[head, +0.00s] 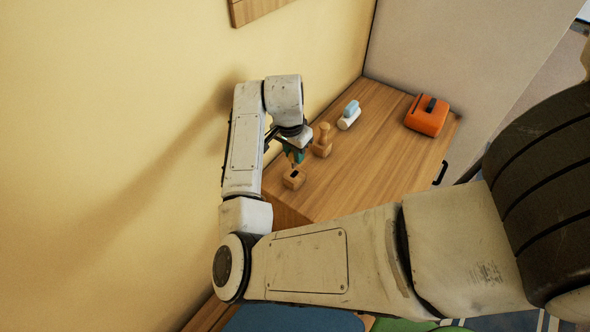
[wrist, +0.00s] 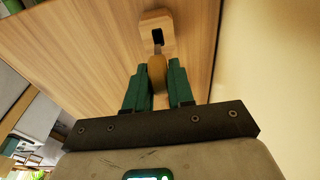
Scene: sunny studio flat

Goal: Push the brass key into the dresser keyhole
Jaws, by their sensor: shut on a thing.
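My gripper (wrist: 158,69) has green fingers shut on the brass key (wrist: 157,76), whose rounded end shows between the fingertips in the wrist view. A light wooden block with a dark keyhole (wrist: 157,36) lies just beyond the key, in line with it. The key's front end points toward the slot; I cannot tell whether it is inside or only close to it. In the head view my gripper (head: 297,156) is over the dresser's near left end, just above the keyhole block (head: 293,180). The key is mostly hidden there.
The dresser top (head: 375,160) is wooden, against a yellow wall. A wooden peg-like piece (head: 322,141) stands close behind my gripper. A white and blue bottle-like thing (head: 349,115) and an orange box (head: 427,115) lie farther back. The front right of the top is clear.

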